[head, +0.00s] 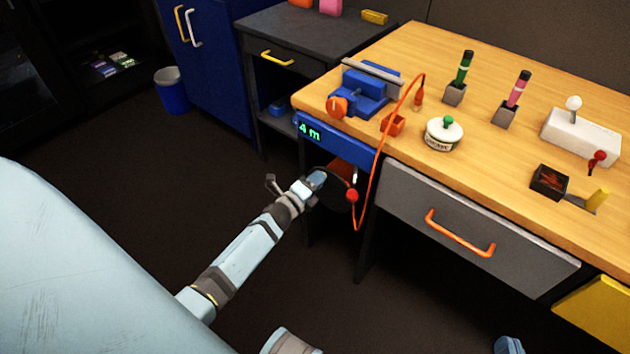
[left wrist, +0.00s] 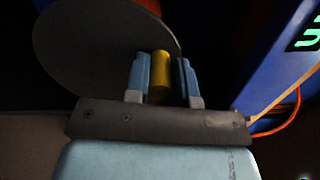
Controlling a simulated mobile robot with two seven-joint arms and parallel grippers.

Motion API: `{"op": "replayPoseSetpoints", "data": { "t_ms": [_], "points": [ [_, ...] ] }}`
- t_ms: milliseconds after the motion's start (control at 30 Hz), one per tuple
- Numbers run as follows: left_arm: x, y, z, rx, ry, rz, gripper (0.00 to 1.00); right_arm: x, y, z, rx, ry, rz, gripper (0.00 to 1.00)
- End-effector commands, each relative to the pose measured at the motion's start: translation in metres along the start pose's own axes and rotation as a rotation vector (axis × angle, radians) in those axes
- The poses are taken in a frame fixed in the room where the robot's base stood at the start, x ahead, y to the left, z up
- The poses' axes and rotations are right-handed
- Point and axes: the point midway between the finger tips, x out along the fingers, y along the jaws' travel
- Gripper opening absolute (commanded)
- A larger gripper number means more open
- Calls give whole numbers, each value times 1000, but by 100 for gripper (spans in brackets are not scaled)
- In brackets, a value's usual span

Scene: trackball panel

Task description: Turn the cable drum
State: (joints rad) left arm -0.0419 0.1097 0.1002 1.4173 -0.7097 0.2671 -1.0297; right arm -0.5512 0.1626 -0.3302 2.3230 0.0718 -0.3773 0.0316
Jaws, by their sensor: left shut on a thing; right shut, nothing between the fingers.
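The cable drum (head: 341,190) hangs under the left end of the workbench, largely hidden behind my left gripper in the head view. In the left wrist view its grey disc (left wrist: 90,45) fills the upper left. My left gripper (head: 318,180) is shut on the drum's yellow crank handle (left wrist: 159,78), which stands between its two blue fingers. A blue panel above the drum carries a green display (head: 310,132) reading "4 m". My right gripper (head: 508,345) is only partly in view at the bottom edge, shut and empty, away from the drum.
An orange cable (head: 377,160) loops from the bench top down beside the drum, with a red piece (head: 351,195) on it. A grey drawer (head: 480,225) with an orange handle lies to the right. A blue vise (head: 362,95) stands above.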

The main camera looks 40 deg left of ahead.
Motion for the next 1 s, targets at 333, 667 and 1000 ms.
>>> {"op": "replayPoseSetpoints", "data": {
  "t_ms": [333,667,1000],
  "points": [
    [0,0,-2,9,2,-1,0,-1,-1,1,1,0,-1,0],
    [0,0,-2,9,2,0,48,-2,2,2,-2,-3,3,0],
    [-16,-1,-1,9,1,2,48,-3,2,0,-6,-15,6,0]
  ]
}}
